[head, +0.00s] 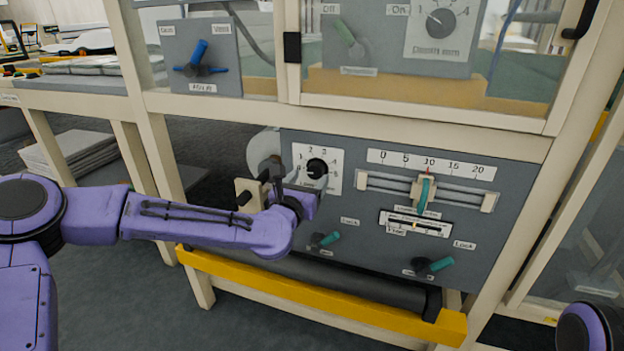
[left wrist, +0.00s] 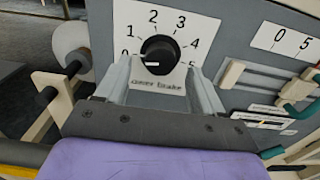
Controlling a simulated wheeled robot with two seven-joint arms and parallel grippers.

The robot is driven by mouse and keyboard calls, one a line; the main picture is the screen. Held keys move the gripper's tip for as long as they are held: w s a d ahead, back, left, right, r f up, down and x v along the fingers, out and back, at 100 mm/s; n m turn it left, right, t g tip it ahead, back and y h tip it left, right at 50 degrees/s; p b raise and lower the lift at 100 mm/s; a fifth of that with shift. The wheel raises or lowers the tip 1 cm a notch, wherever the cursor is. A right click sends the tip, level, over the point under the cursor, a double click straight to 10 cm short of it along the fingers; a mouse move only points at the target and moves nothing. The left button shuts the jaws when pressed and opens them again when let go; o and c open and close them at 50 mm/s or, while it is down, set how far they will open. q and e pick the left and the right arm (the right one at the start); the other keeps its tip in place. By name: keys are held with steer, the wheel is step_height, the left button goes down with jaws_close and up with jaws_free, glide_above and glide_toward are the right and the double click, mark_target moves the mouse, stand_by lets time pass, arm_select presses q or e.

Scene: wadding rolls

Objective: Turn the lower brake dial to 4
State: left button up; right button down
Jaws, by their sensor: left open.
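The lower brake dial (head: 317,168) is a round black knob on a white scale card at the left of the grey lower panel. In the left wrist view the dial (left wrist: 162,52) shows up close, with numbers 0 to 5 around it. Its short white mark lies at the lower left, on the 0 side. My left gripper (head: 298,187) is at the panel, just below and left of the dial. In the left wrist view its open fingers (left wrist: 160,72) stand on either side of the dial's lower part; contact cannot be told. My right gripper is out of view.
A slider (head: 424,192) with a teal handle is right of the dial. Teal lock levers (head: 326,239) (head: 434,265) sit below. A yellow bar (head: 320,295) and dark roller run along the front. Another dial (head: 436,22) is behind the upper glass; a blue lever (head: 199,55) is upper left.

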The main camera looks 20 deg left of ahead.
mark_target(314, 173)
arm_select(q)
steer(key=shift+w, duration=1.55)
steer(key=c, duration=1.1)
steer(key=shift+o, duration=0.2)
